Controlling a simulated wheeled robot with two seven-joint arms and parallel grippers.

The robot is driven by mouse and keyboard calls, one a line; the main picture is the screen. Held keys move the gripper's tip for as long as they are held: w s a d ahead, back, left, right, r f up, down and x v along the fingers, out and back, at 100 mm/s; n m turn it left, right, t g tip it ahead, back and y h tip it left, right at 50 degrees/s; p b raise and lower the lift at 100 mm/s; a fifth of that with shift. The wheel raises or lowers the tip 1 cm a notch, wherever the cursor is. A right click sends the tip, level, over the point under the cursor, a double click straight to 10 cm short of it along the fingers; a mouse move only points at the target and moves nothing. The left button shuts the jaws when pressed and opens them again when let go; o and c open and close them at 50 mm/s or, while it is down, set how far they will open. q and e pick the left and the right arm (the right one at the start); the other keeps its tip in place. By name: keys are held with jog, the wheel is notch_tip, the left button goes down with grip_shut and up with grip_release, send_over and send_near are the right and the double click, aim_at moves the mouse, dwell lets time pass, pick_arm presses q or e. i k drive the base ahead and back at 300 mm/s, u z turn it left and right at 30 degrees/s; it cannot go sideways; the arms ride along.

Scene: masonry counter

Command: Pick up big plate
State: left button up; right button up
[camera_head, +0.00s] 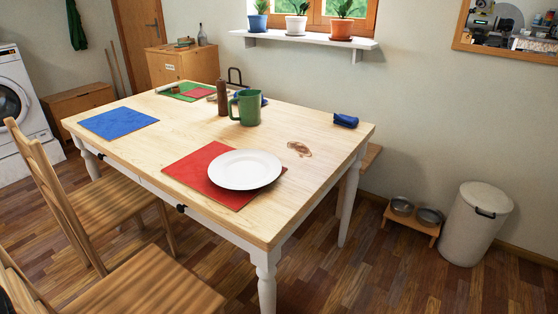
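The big plate (245,169) is white and round and lies flat on a red placemat (203,169) near the front right part of the wooden table (180,123). Its right rim reaches past the mat. The plate is empty and nothing covers it. Neither of my grippers shows in the head view.
A green mug (246,107), a brown grinder-like object (222,98) and a blue placemat (119,123) are on the table. A dark blue cloth (346,120) lies at the right edge, near a brown stain (299,148). Wooden chairs (110,205) stand at the left front.

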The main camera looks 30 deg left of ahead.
aim_at(242, 169)
jog(key=u, duration=0.4)
jog(key=i, duration=0.85)
jog(key=u, duration=0.7)
